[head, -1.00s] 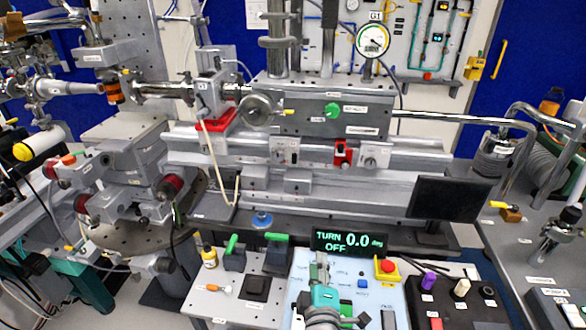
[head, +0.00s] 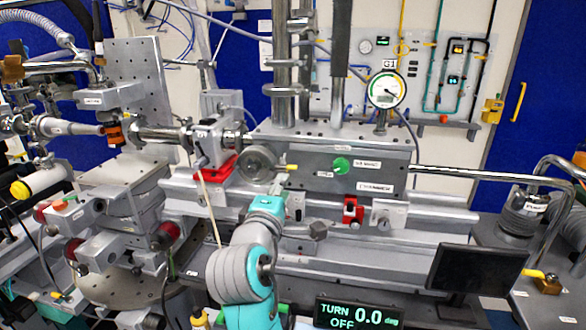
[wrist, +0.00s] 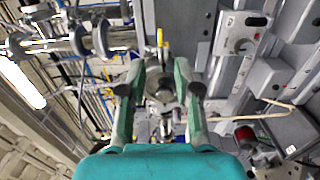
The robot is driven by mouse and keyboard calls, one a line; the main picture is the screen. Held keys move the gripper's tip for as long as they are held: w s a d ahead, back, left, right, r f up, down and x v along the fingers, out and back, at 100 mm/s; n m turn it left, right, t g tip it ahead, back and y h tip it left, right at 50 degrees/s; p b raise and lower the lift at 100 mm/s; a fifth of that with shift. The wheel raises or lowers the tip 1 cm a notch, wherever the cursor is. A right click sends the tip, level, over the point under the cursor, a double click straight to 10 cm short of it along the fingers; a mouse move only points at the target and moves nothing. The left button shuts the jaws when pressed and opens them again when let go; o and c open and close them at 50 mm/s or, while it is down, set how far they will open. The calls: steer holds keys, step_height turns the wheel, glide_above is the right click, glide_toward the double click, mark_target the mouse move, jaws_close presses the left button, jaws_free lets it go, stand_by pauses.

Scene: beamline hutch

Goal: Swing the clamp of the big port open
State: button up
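The big round port (head: 258,165) is on the front of the grey chamber (head: 330,150). A short clamp handle with a yellow tip (head: 291,167) sticks out to its right. In the wrist view the port (wrist: 160,86) shows between and beyond my fingers, and the yellow tip (wrist: 160,38) stands above it. My gripper (wrist: 160,72) is open with its two green fingers apart and nothing seen between them but the port behind. I cannot tell whether the clamp is touched.
A pressure gauge (head: 387,89) and a green knob (head: 341,165) are on the chamber. A red-based unit (head: 216,160) with a hanging cable stands left of the port. A dark monitor (head: 478,266) is at lower right, beside a display reading "TURN 0.0 OFF" (head: 358,315).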

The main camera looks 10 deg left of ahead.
mark_target(266, 157)
steer(key=w, duration=0.9)
steer(key=shift+w+d, duration=0.2)
steer(key=shift+w, duration=0.2)
jaws_close()
